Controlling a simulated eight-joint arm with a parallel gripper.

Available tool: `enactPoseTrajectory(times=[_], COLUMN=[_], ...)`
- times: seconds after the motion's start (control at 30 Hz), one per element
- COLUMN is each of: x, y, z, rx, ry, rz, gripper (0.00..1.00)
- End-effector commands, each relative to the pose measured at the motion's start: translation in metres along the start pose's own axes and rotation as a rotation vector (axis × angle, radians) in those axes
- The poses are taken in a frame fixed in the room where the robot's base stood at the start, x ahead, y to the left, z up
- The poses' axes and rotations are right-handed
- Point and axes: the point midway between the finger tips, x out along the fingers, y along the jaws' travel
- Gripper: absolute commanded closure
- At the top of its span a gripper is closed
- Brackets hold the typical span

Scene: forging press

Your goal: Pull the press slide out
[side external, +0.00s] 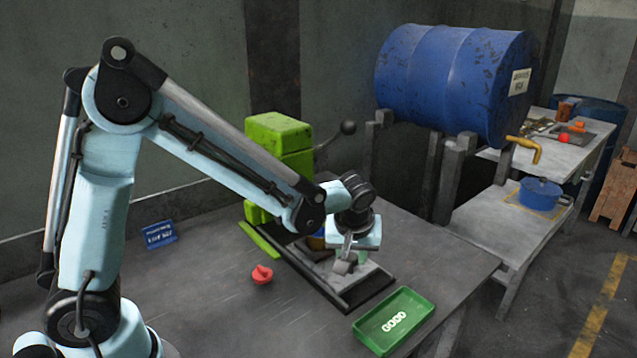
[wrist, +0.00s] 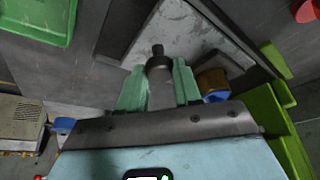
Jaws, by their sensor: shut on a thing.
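The green press (side external: 278,140) stands on the table, with a lever ending in a dark ball at its right. Its press slide, a light grey plate (wrist: 190,32), lies between dark rails (side external: 357,296) in front of the press. My gripper (side external: 352,262) is low over the front part of the slide and hides much of it. In the wrist view its two pale green fingers (wrist: 159,82) are shut on the slide's dark upright knob (wrist: 158,60). A block of orange-brown and blue (wrist: 212,84) shows beside the fingers, partly hidden.
A green tray marked GOOD (side external: 394,321) lies near the table's front right edge. A red piece (side external: 262,274) sits left of the rails. A blue drum (side external: 450,80) rests on a stand behind.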

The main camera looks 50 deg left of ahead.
Motion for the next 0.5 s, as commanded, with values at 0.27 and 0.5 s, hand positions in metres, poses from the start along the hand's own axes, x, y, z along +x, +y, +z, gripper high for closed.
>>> enactPoseTrajectory(times=[0.27, 0.5], x=[-0.0056, -0.0054], y=[0.0154, 0.0147], z=[0.0136, 0.0129], rx=[-0.003, -0.004], ry=[0.002, 0.003], rz=[0.001, 0.000], gripper=[1.00, 0.65])
